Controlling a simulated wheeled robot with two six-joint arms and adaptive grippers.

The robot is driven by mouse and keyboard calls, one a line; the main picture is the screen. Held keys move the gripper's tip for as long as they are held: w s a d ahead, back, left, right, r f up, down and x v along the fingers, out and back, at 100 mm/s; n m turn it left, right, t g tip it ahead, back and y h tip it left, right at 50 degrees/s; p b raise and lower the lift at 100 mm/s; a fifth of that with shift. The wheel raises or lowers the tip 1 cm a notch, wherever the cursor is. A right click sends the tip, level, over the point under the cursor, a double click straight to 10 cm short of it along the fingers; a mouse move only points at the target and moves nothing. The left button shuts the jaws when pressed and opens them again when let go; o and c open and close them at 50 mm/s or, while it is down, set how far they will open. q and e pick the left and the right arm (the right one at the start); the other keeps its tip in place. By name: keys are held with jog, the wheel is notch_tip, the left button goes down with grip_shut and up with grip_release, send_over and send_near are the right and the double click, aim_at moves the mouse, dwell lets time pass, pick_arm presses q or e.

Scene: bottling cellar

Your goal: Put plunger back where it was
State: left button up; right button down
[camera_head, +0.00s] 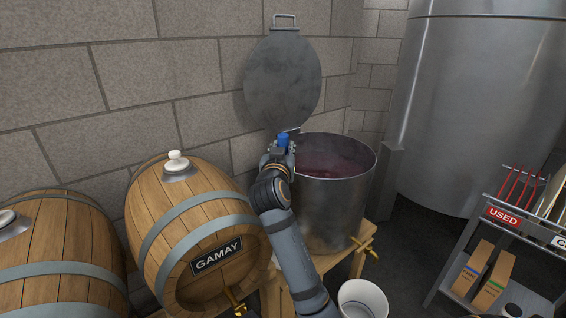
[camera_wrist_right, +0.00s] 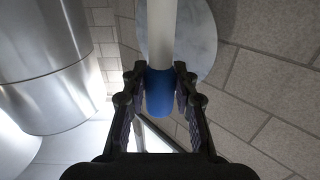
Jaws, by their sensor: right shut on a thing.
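The plunger (camera_wrist_right: 161,98) has a blue grip and a pale shaft. In the right wrist view, my right gripper (camera_wrist_right: 159,78) is shut on the blue grip, with a finger on each side, and the shaft runs up out of the picture. In the head view, my right gripper (camera_head: 282,148) is at the left rim of the open steel vat (camera_head: 330,205), and a little of the blue grip (camera_head: 283,139) shows there. The rest of the plunger is hidden or cannot be made out in the head view. My left gripper is not in view.
The vat's round lid (camera_head: 283,80) stands open against the block wall; dark red liquid (camera_head: 325,168) is inside. The Gamay barrel (camera_head: 190,230) is to the left. A white bucket (camera_head: 362,302) stands in front. A rack with a USED sign (camera_head: 503,216) and a large tank (camera_head: 475,100) are right.

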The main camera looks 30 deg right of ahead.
notch_tip(320, 180, down, 3)
pick_arm(q)
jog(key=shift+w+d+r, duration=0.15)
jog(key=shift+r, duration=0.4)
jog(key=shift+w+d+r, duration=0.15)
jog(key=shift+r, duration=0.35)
jog(key=shift+b, duration=0.3)
pick_arm(e)
jog(key=shift+f, duration=0.1)
jog(key=shift+f, duration=0.1)
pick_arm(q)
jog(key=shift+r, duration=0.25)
pick_arm(e)
jog(key=c, duration=1)
grip_release()
jog(key=shift+c, duration=0.2)
